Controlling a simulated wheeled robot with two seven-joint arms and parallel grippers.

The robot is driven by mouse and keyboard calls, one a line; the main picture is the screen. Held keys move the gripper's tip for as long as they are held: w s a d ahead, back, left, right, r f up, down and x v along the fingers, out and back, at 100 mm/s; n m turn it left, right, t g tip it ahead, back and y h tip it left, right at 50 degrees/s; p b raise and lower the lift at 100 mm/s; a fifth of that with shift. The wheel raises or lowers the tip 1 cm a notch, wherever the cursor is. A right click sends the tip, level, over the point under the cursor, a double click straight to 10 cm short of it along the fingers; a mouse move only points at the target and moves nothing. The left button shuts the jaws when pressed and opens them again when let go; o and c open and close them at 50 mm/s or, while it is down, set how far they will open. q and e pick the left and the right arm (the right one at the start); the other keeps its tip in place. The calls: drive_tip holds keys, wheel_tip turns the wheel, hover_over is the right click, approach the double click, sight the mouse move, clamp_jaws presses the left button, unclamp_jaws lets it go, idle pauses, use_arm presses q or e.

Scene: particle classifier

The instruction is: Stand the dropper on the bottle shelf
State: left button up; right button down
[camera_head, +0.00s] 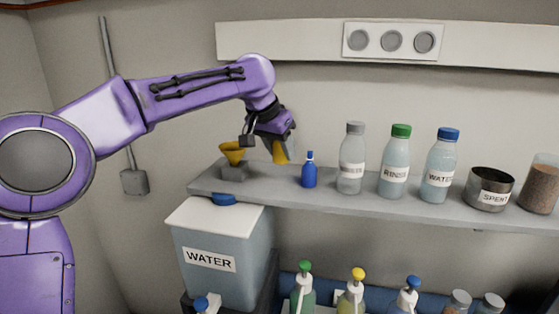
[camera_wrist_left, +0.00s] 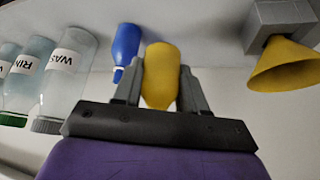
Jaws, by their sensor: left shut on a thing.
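My left gripper (camera_head: 277,138) is shut on a yellow dropper (camera_head: 280,153) over the left part of the bottle shelf (camera_head: 245,187). In the left wrist view the dropper (camera_wrist_left: 160,75) sits between the two fingers, its wide end toward the shelf; the gripper hides its other end. It looks slightly tilted in the head view. I cannot tell whether its base touches the shelf. My right gripper is in neither view.
A yellow funnel (camera_head: 232,151) in a grey holder (camera_head: 233,172) stands just left of the dropper. A blue dropper bottle (camera_head: 309,175) stands to its right, followed by a row of labelled bottles (camera_head: 352,160) and a metal SPENT cup (camera_head: 490,190). A WATER tank (camera_head: 220,250) is below.

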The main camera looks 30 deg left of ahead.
use_arm(q)
drive_tip(key=f, duration=0.1)
drive_tip(key=w+a+f, duration=0.1)
drive_tip(key=w+f, duration=0.1)
drive_tip(key=shift+w+a+f+p, duration=0.1)
drive_tip(key=shift+a+p, duration=0.2)
drive_tip(key=shift+p, duration=0.1)
drive_tip(key=shift+w+a+f, duration=0.1)
drive_tip(key=shift+a+f, duration=0.05)
drive_tip(key=shift+f, duration=1.65)
drive_tip(key=shift+f, duration=0.1)
drive_tip(key=o, duration=1)
drive_tip(key=shift+b+v, duration=0.7)
drive_tip(key=shift+v, duration=5.4)
